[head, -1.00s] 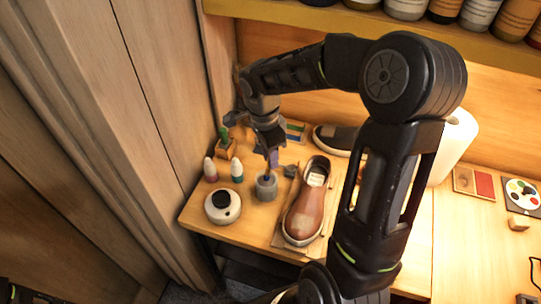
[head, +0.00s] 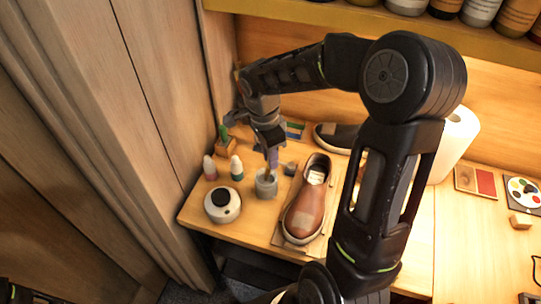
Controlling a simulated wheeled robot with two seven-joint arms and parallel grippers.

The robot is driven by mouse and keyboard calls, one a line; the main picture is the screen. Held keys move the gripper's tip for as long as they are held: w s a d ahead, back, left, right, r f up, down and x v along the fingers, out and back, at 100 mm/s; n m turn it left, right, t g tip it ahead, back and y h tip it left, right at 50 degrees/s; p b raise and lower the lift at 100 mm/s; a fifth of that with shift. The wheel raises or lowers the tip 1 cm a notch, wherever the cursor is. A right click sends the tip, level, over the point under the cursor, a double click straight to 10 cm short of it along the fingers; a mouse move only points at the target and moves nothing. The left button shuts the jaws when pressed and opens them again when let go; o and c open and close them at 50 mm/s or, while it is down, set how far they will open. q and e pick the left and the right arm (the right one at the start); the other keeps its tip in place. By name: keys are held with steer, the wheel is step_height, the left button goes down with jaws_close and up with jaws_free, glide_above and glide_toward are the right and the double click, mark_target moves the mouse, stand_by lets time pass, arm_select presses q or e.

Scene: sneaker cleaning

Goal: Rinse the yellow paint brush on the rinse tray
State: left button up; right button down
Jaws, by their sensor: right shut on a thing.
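My right gripper (head: 270,146) points down over the back left of the table and is shut on a thin brush-like tool (head: 272,159) with a purple-blue part below the fingers. Its lower end is at the mouth of a small grey cup (head: 266,187); I cannot tell how deep it reaches. No yellow shows on the tool at this size. I cannot make out a separate rinse tray. My left gripper is not in view.
A brown shoe (head: 305,211) stands right of the cup, with a dark shoe (head: 337,136) behind. A round white pot (head: 222,213) and two small bottles (head: 237,173) stand left. A paper roll (head: 457,140) stands behind my arm.

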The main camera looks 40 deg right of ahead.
steer(key=shift+f, duration=0.1)
stand_by(1.6)
steer(key=shift+r+p, duration=1.9)
steer(key=shift+r, duration=1.7)
steer(key=shift+w, duration=0.1)
